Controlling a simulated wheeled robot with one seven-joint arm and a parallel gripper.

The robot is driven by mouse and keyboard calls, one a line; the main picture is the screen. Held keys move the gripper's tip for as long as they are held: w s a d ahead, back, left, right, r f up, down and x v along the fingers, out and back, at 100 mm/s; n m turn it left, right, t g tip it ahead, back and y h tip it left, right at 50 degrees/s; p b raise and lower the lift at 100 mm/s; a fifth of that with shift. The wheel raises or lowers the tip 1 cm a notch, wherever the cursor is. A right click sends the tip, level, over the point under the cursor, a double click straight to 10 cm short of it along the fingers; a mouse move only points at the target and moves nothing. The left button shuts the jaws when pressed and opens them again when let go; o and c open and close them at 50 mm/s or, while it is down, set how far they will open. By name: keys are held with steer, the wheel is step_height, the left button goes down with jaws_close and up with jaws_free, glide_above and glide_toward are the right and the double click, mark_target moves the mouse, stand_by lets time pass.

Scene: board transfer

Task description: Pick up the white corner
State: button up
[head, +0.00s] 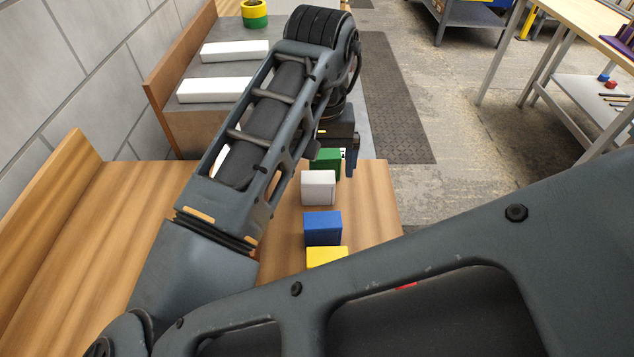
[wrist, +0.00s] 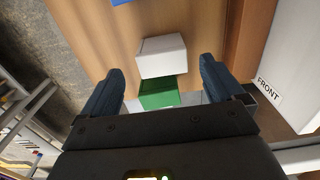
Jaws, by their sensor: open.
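A white block (head: 318,187), the likely white corner, sits on the wooden table between a green block (head: 326,159) and a blue block (head: 322,228). In the wrist view the white block (wrist: 162,55) lies ahead of the green block (wrist: 158,94), close beside it. My gripper (wrist: 163,76) is open and empty. Its two fingers straddle the row from above, one on each side, with the white block's near part between the fingertips. In the head view my gripper (head: 348,160) is at the green block, partly hidden by my arm.
A yellow block (head: 327,257) lies in front of the blue one, and a bit of red shows by my arm. White bars (head: 213,90) and a green-yellow ring stack (head: 254,14) rest on the grey surface behind. A box labelled FRONT (wrist: 272,92) stands right in the wrist view.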

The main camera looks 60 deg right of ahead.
mark_target(318, 177)
step_height(318, 177, down, 4)
steer(key=shift+w+f, duration=0.1)
steer(key=shift+w, duration=0.05)
steer(key=shift+c, duration=0.2)
steer(key=c, duration=1)
